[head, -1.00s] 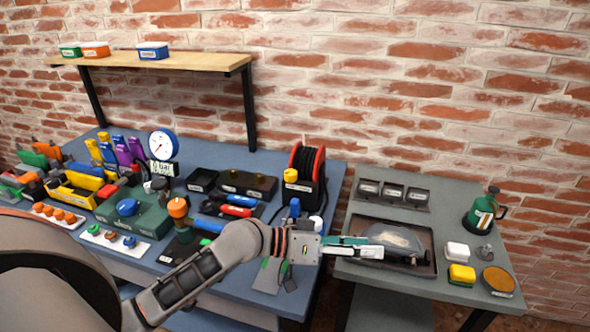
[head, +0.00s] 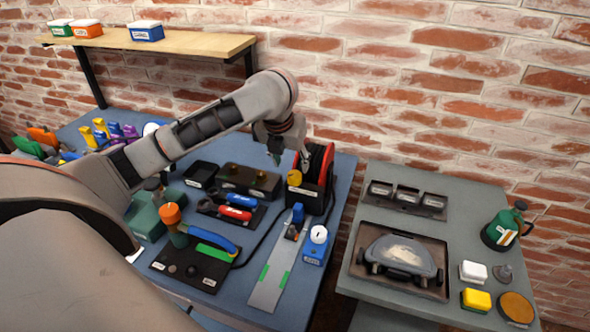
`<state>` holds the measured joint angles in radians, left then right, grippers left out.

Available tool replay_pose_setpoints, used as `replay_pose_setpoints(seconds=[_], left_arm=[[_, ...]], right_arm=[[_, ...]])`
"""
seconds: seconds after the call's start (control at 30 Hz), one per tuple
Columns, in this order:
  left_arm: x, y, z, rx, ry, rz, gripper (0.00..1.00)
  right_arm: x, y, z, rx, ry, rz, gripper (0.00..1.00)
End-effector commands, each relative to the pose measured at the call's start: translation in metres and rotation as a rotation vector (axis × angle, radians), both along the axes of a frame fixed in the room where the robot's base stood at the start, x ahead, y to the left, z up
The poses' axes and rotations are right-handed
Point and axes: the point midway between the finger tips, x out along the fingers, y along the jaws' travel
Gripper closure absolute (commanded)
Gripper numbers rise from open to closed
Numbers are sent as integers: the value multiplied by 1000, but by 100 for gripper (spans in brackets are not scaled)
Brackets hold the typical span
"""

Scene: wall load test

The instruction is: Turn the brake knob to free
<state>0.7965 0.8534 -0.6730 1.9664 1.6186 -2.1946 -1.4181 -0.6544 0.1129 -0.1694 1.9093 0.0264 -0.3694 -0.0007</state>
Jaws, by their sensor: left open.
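A yellow knob (head: 294,177) sits at the front left of a red and black hose or cable reel (head: 316,172) on the blue bench; I take it to be the brake knob. A small pale label is just below it, too small to read, and I cannot tell its setting. My left gripper (head: 288,153) is open, pointing down just above and behind the knob in the picture, apart from it as far as I can see. It covers the upper left of the reel. My right gripper is out of view.
A black box (head: 247,182) stands left of the reel. A metal plate with green strips (head: 269,283) and a blue block with a white knob (head: 317,243) are in front. The grey table (head: 463,218) at right holds a tray (head: 366,276). A wooden shelf (head: 190,44) hangs behind.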

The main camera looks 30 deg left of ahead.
Motion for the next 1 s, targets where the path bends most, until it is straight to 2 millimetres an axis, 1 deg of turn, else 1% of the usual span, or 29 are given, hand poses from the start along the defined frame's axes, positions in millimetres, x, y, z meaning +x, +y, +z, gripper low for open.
replay_pose_setpoints(seconds=[0.03, 0.2, 0.4, 0.57, 0.8, 0.83, 0.87, 0.9, 0.97, 1.0], left_arm=[[2, 0, -9, -4, 4, 3, 55], [12, 1, -34, -7, 4, 4, 55], [21, 4, -56, -8, 2, 6, 55], [24, 5, -63, -5, 1, 4, 55], [25, 5, -64, -6, 1, 5, 55], [25, 5, -64, -6, 1, 5, 60], [25, 5, -63, -6, 1, 5, 68], [25, 5, -63, -7, 0, 5, 78], [25, 5, -63, -6, 1, 5, 93], [25, 5, -63, -6, 1, 5, 93]], right_arm=[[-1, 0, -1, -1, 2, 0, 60], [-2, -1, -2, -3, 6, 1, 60], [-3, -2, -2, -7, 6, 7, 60], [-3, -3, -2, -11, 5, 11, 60], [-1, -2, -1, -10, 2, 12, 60], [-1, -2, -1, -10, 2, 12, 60], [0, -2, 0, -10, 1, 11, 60], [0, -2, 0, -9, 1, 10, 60], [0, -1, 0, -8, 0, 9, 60], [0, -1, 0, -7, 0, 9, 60]])
